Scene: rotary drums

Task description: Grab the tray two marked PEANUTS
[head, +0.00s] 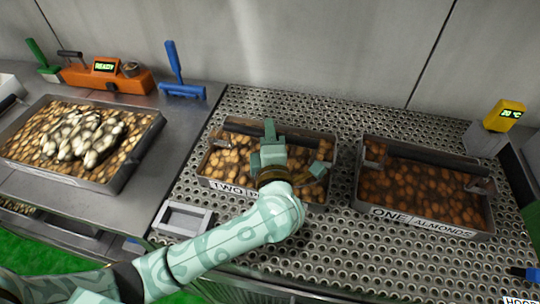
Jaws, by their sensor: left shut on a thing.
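The tray marked TWO (212,184) stands on the perforated metal top, left of centre, filled with light brown nuts. The rest of its label is hidden behind my left arm. My left gripper (271,135) is over this tray, shut on its dark handle bar (243,127) near the far side. My left arm crosses the tray's near edge and covers part of the nuts. My right gripper is not in view.
A tray marked ONE ALMONDS (420,222) stands close on the right. A tray of pale pieces (60,176) sits on the left counter.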

